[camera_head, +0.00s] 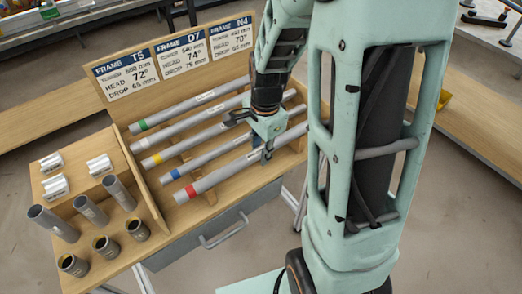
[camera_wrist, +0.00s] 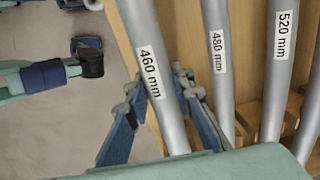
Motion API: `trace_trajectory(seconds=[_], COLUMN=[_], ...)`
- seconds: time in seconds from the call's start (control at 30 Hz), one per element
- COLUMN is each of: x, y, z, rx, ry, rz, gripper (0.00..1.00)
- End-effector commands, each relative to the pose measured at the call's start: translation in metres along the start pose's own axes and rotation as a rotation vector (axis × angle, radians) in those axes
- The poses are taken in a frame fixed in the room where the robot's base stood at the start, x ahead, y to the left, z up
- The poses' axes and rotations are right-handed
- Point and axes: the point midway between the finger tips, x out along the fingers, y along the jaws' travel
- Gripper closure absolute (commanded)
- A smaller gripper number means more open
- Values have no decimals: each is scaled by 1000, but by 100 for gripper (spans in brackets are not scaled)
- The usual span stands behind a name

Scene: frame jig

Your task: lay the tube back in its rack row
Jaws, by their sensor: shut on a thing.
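The grey tube with a red band (camera_head: 230,174) is the front one of several tubes in the wooden rack (camera_head: 146,187). In the wrist view the tube between my fingers bears a "460 mm" label (camera_wrist: 149,72). My gripper (camera_head: 267,152) is shut on this tube, one finger on each side; it also shows in the wrist view (camera_wrist: 165,100). The tube lies roughly parallel to its neighbours, at the rack's front row. I cannot tell whether it fully rests on its supports. My gripper and arm hide part of its right half.
Tubes with blue (camera_head: 212,151), yellow (camera_head: 190,145) and green (camera_head: 175,114) bands lie behind. A sign board (camera_head: 176,62) stands at the back. Short tubes and white fittings (camera_head: 52,163) stand at the left. A grey drawer (camera_head: 215,232) is below the rack.

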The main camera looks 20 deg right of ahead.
Motion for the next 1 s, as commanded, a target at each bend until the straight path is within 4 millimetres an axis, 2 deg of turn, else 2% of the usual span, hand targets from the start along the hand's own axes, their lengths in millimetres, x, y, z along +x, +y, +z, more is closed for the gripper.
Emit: trace_trajectory(seconds=[0.13,0.17,0.33,0.6,0.73,0.87,1.0], x=[0,0,0,0,-6,-24,-52], y=[0,0,0,0,-1,-1,-2], z=[0,0,0,0,0,0,-1], rx=[0,0,0,0,0,-1,0], ry=[0,0,0,0,1,2,3], rz=[-1,-1,-1,1,-2,-4,-6], gripper=[100,77,59,58,58,58,58])
